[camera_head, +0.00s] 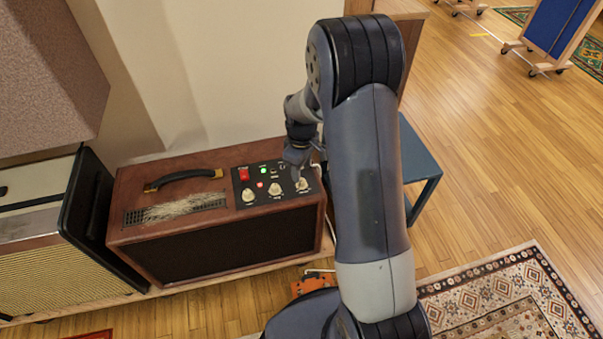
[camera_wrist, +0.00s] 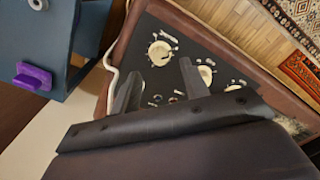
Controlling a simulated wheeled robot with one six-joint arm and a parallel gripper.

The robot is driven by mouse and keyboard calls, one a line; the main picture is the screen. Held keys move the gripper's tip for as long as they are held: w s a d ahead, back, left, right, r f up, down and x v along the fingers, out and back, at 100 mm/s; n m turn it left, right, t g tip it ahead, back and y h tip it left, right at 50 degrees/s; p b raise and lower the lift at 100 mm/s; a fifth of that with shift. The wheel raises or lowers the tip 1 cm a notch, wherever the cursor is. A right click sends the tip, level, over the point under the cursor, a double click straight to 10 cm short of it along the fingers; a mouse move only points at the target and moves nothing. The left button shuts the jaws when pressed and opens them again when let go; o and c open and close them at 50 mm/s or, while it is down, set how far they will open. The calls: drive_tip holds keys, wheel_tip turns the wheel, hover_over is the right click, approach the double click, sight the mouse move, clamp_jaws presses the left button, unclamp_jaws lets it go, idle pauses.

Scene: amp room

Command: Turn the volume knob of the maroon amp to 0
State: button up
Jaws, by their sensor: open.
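The maroon amp (camera_head: 150,235) is a wooden box with a black control panel (camera_head: 262,200) at the right of its top. Three cream knobs sit along the panel's front: a left knob (camera_head: 249,195), a middle knob (camera_head: 275,190) and a right knob (camera_head: 302,184). Their labels are too small to read. My gripper (camera_head: 297,172) is over the panel's right end, close to the right knob. In the wrist view my gripper (camera_wrist: 160,66) is open, and that knob (camera_wrist: 160,52) shows just past the gap between the fingertips. I cannot tell whether they touch.
A red switch (camera_head: 244,174) and a green light (camera_head: 263,170) are on the panel, with a black handle (camera_head: 183,179) to the left. A second amp (camera_head: 60,260) stands left. A blue-grey table (camera_head: 420,165) is at right. A white cable (camera_wrist: 110,60) runs beside the amp.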

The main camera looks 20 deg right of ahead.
sight(302, 180)
wheel_tip(302, 180, up, 6)
drive_tip(key=p, duration=0.1)
drive_tip(key=shift+r, duration=0.15)
wheel_tip(302, 180, down, 11)
drive_tip(key=shift+r+b, duration=0.1)
drive_tip(key=shift+b, duration=1.05)
